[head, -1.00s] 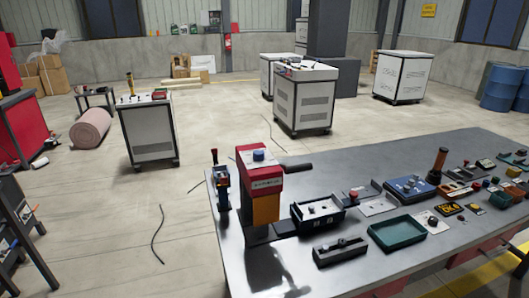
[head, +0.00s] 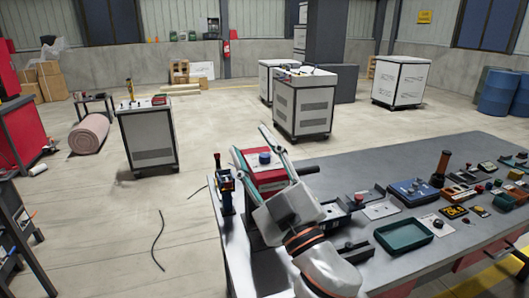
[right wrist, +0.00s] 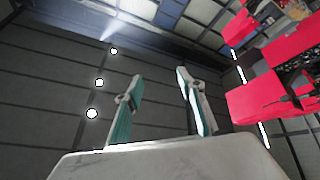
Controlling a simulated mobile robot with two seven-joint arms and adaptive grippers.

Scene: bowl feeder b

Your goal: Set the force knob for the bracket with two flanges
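The red press-like unit (head: 262,181) stands at the near left of the grey table, with a blue knob (head: 264,157) on its top. I take this for the force knob; its setting is too small to read. My right gripper (head: 251,139) is open, its two teal fingers on either side of the blue knob in the head view. I cannot tell whether they touch it. In the right wrist view the open fingers (right wrist: 158,78) have nothing between them. My left gripper is out of view.
A small blue and red device (head: 225,187) stands left of the unit, and a dark bar (head: 303,167) sticks out right. A black bin is partly behind my arm. A green tray (head: 404,235) and a blue box (head: 412,190) stand farther right.

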